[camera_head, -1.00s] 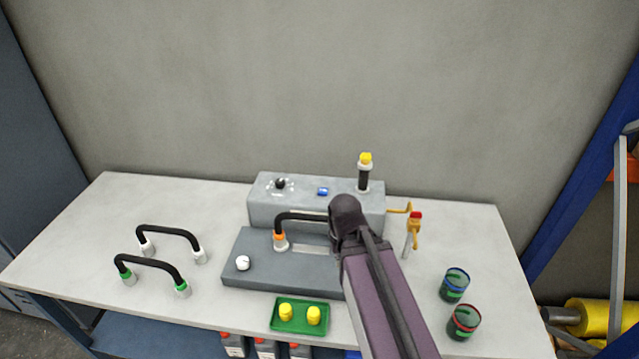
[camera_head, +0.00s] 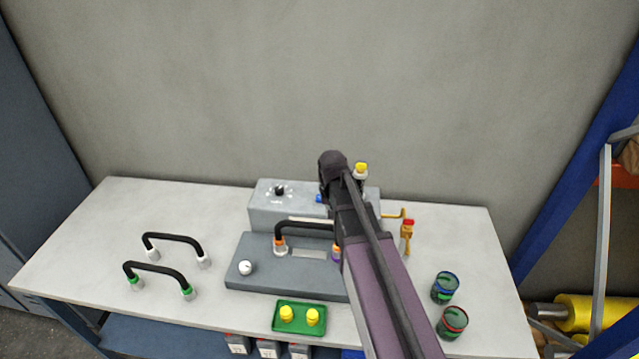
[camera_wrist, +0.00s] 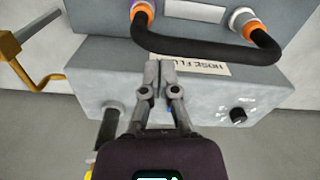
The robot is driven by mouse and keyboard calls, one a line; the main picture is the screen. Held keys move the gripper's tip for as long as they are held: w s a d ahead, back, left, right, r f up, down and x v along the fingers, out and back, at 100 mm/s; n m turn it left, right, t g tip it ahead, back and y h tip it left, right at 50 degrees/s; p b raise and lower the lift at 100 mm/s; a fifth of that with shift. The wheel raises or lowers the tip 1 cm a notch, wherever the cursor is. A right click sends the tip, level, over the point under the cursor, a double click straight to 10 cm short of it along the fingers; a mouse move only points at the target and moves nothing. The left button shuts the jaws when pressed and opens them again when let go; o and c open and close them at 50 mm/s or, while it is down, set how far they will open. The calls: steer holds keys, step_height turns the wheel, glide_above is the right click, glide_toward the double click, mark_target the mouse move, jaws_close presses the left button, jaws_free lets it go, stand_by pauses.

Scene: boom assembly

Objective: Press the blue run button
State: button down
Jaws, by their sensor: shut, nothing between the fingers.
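The blue run button (camera_head: 319,199) is on the grey control box (camera_head: 285,215), partly covered by my arm in the head view. In the head view my wrist hides the fingers. I cannot tell whether the fingertips touch the box.
A black hose (camera_head: 305,226) with orange and purple ends stands on the grey base in front of the box. A yellow-topped post (camera_head: 361,170) stands close to my wrist. An orange lever (camera_head: 406,235) is at right. Two more hoses (camera_head: 172,238) (camera_head: 160,268) stand at left.

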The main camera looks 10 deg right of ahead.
steer(key=w+r+m+p, duration=0.1)
steer(key=w+r+p, duration=0.2)
steer(key=w, duration=0.4)
steer(key=w+r+p, duration=0.4)
steer(key=w+r, duration=0.1)
steer(key=w, duration=0.3)
steer(key=shift+w+r+m, duration=0.25)
steer(key=shift+r+m, duration=0.15)
steer(key=shift+f, duration=0.15)
step_height(320, 180, down, 14)
steer(key=b, duration=1.3)
steer(key=shift+b, duration=0.35)
